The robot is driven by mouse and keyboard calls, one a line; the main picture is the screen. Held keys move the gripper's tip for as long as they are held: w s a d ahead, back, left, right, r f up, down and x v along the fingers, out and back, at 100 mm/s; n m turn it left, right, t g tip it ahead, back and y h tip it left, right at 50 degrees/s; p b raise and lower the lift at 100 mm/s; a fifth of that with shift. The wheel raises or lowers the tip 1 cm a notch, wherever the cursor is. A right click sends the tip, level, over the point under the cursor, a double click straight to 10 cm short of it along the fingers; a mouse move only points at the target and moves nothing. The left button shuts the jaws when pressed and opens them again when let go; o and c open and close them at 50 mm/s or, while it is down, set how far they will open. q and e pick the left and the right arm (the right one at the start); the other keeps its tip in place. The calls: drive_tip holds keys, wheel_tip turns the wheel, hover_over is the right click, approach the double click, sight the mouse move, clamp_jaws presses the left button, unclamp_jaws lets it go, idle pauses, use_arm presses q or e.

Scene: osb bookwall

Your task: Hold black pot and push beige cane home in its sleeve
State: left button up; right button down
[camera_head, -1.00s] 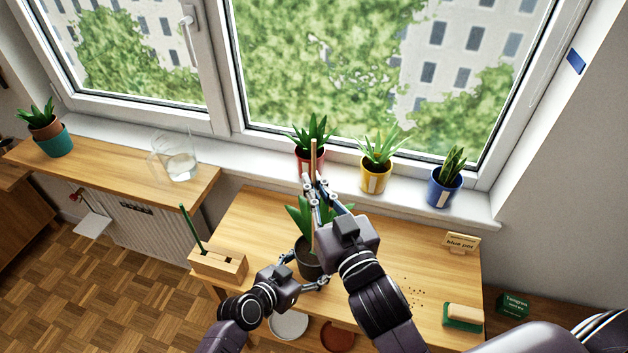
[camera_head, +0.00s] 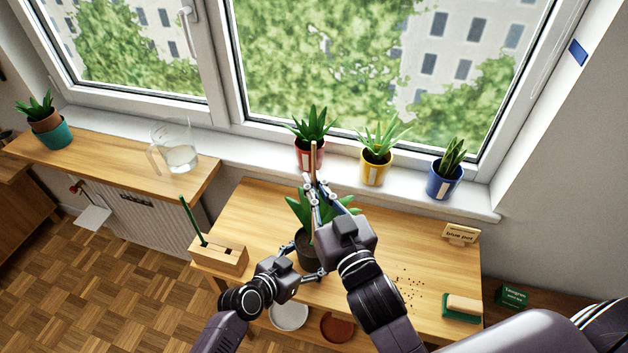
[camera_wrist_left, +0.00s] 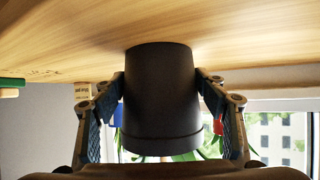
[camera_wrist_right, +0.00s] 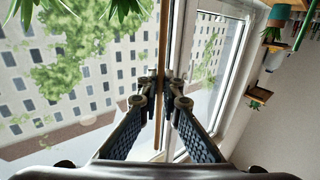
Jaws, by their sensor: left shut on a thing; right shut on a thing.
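The black pot (camera_head: 305,262) stands on the wooden table with a green plant in it; it shows upside down in the left wrist view (camera_wrist_left: 162,95). My left gripper (camera_head: 306,262) is shut on the pot, one finger on each side. The beige cane (camera_head: 314,158) stands upright above the pot. My right gripper (camera_head: 313,188) is shut on the cane, which also shows between the fingertips in the right wrist view (camera_wrist_right: 162,70). The cane's lower end and the sleeve are hidden behind my right gripper and the leaves.
Red (camera_head: 308,156), yellow (camera_head: 375,168) and blue (camera_head: 445,180) pots stand on the sill behind. A wooden block (camera_head: 219,258) with a green cane is at the table's left. A brush (camera_head: 462,307) and a "blue pot" sign (camera_head: 461,234) are at the right. Crumbs lie near the brush.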

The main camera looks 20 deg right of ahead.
drive_tip(key=shift+f, duration=0.85)
drive_tip(key=shift+f, duration=0.3)
drive_tip(key=shift+f, duration=1.25)
drive_tip(key=c, duration=2)
unclamp_jaws()
drive_tip(key=shift+c, duration=0.2)
drive_tip(key=s, duration=1.2)
drive_tip(key=shift+d, duration=0.4)
use_arm(q)
drive_tip(key=o, duration=0.9)
